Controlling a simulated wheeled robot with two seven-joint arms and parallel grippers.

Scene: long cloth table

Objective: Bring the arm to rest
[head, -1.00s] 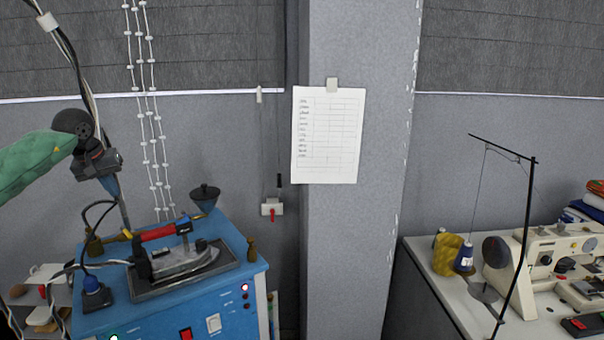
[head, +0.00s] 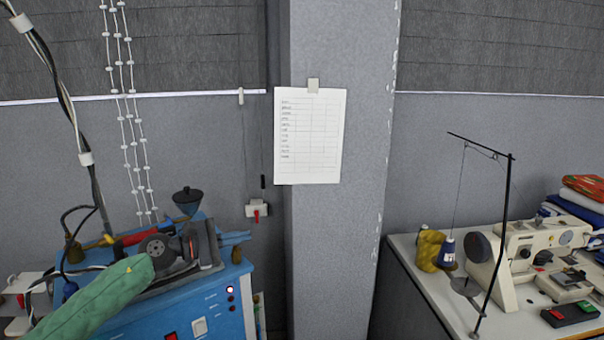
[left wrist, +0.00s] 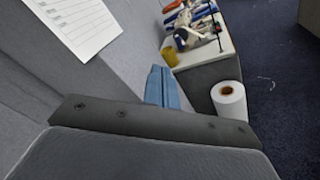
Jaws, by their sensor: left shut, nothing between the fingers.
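My left arm in its green sleeve comes in from the lower left of the head view. Its gripper (head: 240,237) points right, in front of the top of the blue ironing station (head: 215,292). Its blue fingers are together and empty. They also show shut in the left wrist view (left wrist: 164,88). The arm and gripper hide most of the iron on the station; whether they touch the station I cannot tell. My right gripper is in neither view.
A grey pillar with a paper sheet (head: 309,136) stands in the middle. A pale table (head: 420,285) at right bears a sewing machine (head: 535,250) and thread cones. A white roll (left wrist: 229,103) shows in the left wrist view. Cables hang at the left.

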